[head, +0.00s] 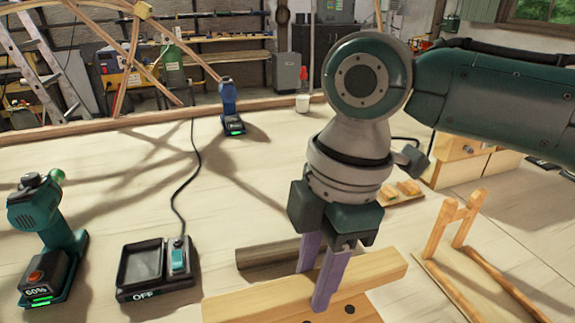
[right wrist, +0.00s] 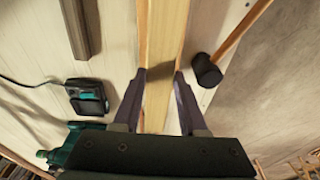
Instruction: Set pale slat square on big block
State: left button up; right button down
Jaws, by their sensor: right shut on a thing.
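My right gripper (head: 322,280) has purple fingers and is shut on the pale slat (head: 382,270), one finger on each side of it. The slat is long and light yellow and runs left to right in the head view. In the right wrist view the slat (right wrist: 162,45) passes between the fingertips (right wrist: 160,82). A tan wooden piece with dark holes (head: 366,307), perhaps the big block, shows just below the slat at the bottom edge. I cannot tell whether the slat touches it. My left gripper is not in view.
A dark lath (head: 268,256) lies behind the slat. A charger (head: 157,268) and a green drill (head: 48,235) stand left. A wooden frame (head: 455,230) stands right. A black-headed mallet (right wrist: 206,70) lies beside the slat in the wrist view.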

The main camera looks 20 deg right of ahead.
jog(key=shift+f+b, duration=2.2)
jog(key=shift+b, duration=0.35)
jog(key=shift+f+b, duration=0.3)
jog(key=shift+f, duration=0.4)
jog(key=shift+f+b, duration=0.3)
jog(key=shift+f, duration=0.3)
jog(key=shift+c, duration=1.8)
grip_release()
